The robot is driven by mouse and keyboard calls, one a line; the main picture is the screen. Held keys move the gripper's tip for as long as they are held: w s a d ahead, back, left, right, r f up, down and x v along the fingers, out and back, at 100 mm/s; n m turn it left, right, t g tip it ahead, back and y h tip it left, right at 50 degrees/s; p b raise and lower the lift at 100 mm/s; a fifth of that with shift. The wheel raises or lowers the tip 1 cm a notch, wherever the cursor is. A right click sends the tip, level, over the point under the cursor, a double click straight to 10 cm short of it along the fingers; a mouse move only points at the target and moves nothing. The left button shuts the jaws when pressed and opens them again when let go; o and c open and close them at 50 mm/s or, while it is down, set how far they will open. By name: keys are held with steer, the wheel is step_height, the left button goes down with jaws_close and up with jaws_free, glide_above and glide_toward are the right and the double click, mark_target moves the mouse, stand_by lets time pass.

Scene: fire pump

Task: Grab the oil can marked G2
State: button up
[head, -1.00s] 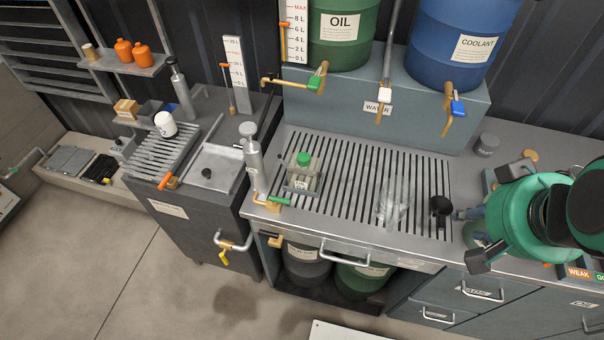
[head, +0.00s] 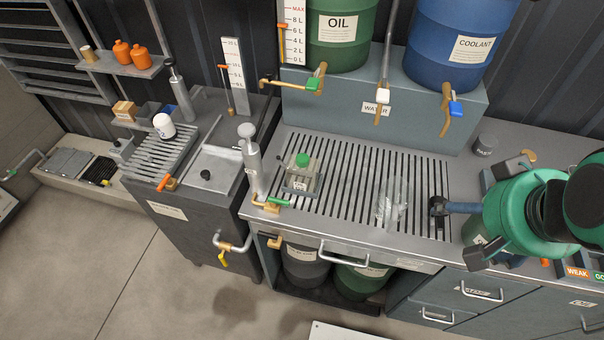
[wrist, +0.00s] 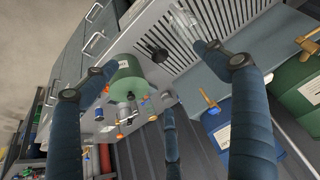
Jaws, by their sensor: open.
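A green can (wrist: 130,84) with a white label stands on the counter in the wrist view. Its label is too small to read there. In the head view only a sliver of the can (head: 474,232) shows at the right of the counter, mostly hidden by my green and black wrist. My gripper (wrist: 150,75) is open, with its blue fingers spread around the can's area; I see no finger clearly touching it.
The black funnel (wrist: 157,53) and a clear container (head: 391,204) stand close by on the slatted grate. A green-capped container (head: 302,172) is further left. A grey pot (head: 485,145) stands behind my gripper. Oil and coolant (head: 448,45) drums stand at the back.

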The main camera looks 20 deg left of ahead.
steer(key=w+a+r+n+g+p, duration=0.2)
steer(key=w+a+n, duration=0.1)
steer(key=w+a, duration=0.4)
steer(key=n+g+p, duration=0.4)
steer(key=n+p, duration=0.1)
steer(key=n, duration=0.2)
glide_above(302, 157)
steer(key=f, duration=1.4)
steer(key=shift+d+f, duration=0.25)
steer(key=shift+f, duration=0.15)
steer(key=shift+a+f+n, duration=0.2)
steer(key=shift+f+n, duration=0.05)
steer(key=shift+n, duration=0.05)
steer(key=shift+f+b, duration=1.15)
steer(key=shift+f, duration=3.1)
